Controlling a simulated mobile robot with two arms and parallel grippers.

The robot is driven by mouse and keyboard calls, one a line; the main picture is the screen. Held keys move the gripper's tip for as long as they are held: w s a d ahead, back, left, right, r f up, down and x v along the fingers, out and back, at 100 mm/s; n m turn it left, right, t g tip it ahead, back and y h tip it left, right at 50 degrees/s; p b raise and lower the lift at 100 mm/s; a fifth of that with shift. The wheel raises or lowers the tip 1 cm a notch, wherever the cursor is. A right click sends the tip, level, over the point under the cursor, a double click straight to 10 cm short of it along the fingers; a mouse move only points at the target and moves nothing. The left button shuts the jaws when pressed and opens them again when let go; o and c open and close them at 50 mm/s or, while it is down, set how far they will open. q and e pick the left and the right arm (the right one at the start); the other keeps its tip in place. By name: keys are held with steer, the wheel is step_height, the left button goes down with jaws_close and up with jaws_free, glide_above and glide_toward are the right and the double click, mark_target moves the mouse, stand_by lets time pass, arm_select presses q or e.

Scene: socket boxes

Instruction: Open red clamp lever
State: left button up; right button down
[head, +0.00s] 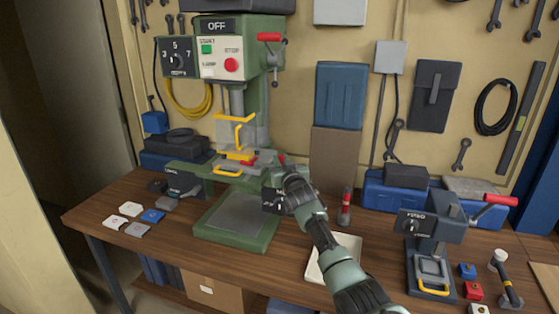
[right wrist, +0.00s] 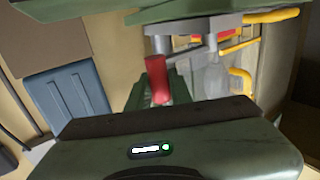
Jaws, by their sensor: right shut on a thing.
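The red clamp lever (head: 282,159) sits on the right side of the drill press's clamp (head: 262,160), above the green base. Only a little of its red end shows in the head view. My right gripper (head: 287,171) reaches it from the front right. In the right wrist view the lever's red handle (right wrist: 156,80) stands between the fingers on a grey metal arm, and the gripper is shut on it. The lower end of the handle is hidden by the gripper. My left gripper is not in view.
The green drill press (head: 243,50) stands at the back, its panel reading OFF, with another red-tipped lever (head: 269,37) higher up. A white tray (head: 342,262) lies behind my forearm. A second machine with a red handle (head: 500,199) stands at the right. Small tiles (head: 130,209) lie left.

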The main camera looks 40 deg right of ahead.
steer(key=shift+d+r, duration=0.1)
stand_by(0.3)
steer(key=c, duration=1.3)
jaws_free()
steer(key=shift+d, duration=0.1)
steer(key=shift+s+a+f, duration=0.2)
steer(key=shift+s+a, duration=0.1)
steer(key=shift+s, duration=0.1)
steer(key=shift+b+v, duration=0.85)
steer(key=shift+v, duration=2.65)
steer(key=shift+d+r, duration=0.1)
steer(key=shift+d, duration=0.05)
